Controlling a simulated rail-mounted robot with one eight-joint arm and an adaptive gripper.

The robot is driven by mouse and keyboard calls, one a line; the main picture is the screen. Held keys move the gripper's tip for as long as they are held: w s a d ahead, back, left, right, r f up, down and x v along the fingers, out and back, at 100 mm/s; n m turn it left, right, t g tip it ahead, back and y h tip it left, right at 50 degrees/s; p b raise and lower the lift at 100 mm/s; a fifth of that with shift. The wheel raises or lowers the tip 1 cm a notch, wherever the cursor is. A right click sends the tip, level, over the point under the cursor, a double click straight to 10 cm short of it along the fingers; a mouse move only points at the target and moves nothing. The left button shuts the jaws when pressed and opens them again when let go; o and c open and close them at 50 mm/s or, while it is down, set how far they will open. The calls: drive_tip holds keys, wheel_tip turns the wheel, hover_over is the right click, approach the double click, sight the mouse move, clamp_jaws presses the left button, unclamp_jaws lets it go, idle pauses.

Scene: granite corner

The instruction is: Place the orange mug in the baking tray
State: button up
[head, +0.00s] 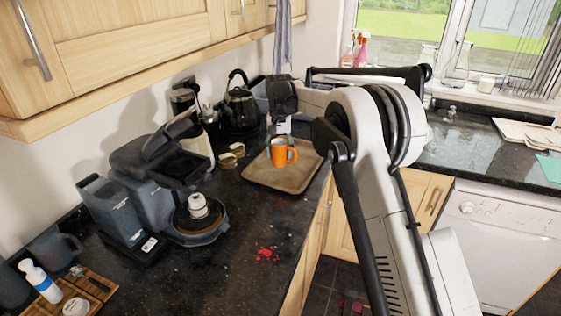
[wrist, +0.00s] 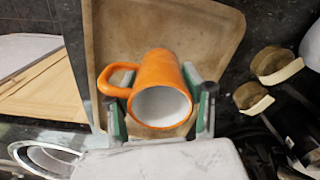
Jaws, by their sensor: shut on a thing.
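The orange mug (head: 281,154) has a white inside, and its handle points right in the head view. My gripper (head: 283,128) comes down from above and is shut on the mug. In the wrist view the mug (wrist: 160,92) sits between the two fingers of my gripper (wrist: 160,112), its opening facing the camera. The baking tray (head: 264,175) is a brown, shallow tray on the dark counter. The mug is over the tray in both views; the tray also shows behind it in the wrist view (wrist: 215,30). I cannot tell whether the mug's base touches the tray.
Small cups (head: 229,159) stand left of the tray, and a black kettle (head: 240,110) stands behind them. Red spots (head: 266,254) mark the clear front counter. The counter edge runs along the tray's right.

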sight(280, 161)
drive_tip(key=shift+w+d+f, duration=0.15)
drive_tip(key=shift+d+f, duration=0.05)
drive_tip(key=shift+f, duration=1.95)
drive_tip(key=shift+f, duration=0.15)
drive_tip(key=o, duration=1.3)
wheel_tip(280, 161, up, 12)
drive_tip(key=shift+r, duration=0.15)
drive_tip(key=shift+r, duration=0.1)
